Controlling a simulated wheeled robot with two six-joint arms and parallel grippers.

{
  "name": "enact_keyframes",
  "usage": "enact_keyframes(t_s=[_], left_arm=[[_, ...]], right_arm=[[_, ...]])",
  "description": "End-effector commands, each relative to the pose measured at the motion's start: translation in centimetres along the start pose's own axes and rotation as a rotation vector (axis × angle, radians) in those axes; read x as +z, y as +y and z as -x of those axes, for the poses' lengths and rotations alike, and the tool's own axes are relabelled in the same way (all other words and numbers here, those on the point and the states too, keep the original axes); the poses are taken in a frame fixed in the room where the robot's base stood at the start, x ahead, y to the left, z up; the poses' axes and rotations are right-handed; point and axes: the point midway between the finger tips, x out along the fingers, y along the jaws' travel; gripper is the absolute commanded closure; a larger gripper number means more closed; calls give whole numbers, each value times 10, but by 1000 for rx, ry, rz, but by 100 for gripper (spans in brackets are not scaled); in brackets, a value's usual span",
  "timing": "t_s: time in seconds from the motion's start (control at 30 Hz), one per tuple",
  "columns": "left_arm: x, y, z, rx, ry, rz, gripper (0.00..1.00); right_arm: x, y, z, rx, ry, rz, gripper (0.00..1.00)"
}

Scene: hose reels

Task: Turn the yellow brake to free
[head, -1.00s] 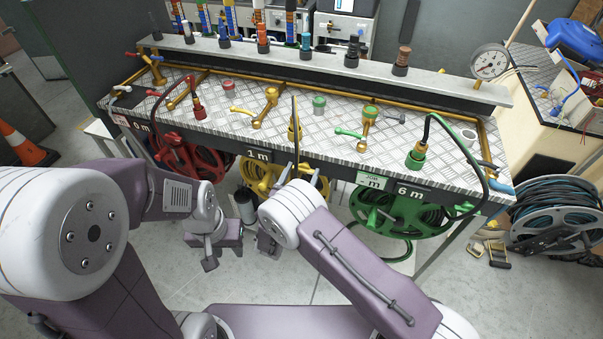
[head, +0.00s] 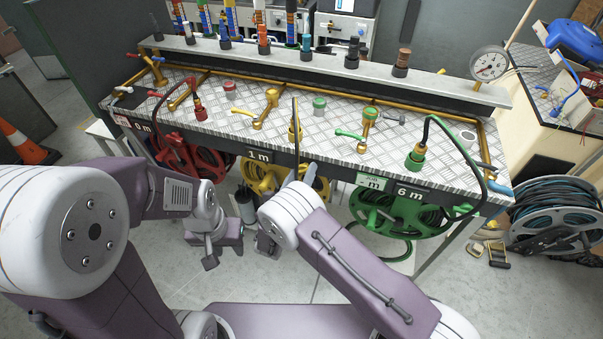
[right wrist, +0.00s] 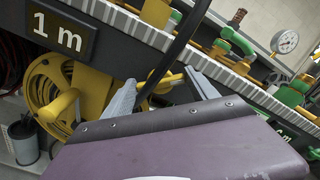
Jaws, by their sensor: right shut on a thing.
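The yellow hose reel (head: 258,177) hangs under the bench edge below the "1 m" label, partly behind my right arm. It also shows in the right wrist view (right wrist: 42,82). My right gripper (right wrist: 162,82) is at the right side of this reel, just under the bench edge. A short yellow lever (right wrist: 169,83), which looks like the brake, lies between its fingers, and the gripper is shut on it. The lever's mount and any free mark are hidden. My left gripper (head: 220,253) hangs low in front of the bench, away from the reel; its jaw opening is unclear.
A black hose (right wrist: 172,55) runs down in front of the right gripper. The red reel (head: 187,160) hangs to the left and the green reel (head: 405,218) to the right. Valves and fittings stand on the metal bench top (head: 325,143).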

Motion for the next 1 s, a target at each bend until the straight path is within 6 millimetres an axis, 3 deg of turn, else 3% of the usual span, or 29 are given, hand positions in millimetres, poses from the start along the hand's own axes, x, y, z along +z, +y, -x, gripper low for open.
enact_keyframes(t_s=[0.6,1.0], left_arm=[[-1,0,8,0,0,0,64],[-1,0,11,0,0,0,64]], right_arm=[[0,3,0,2,-1,568,73],[-1,4,1,2,-2,812,73]])
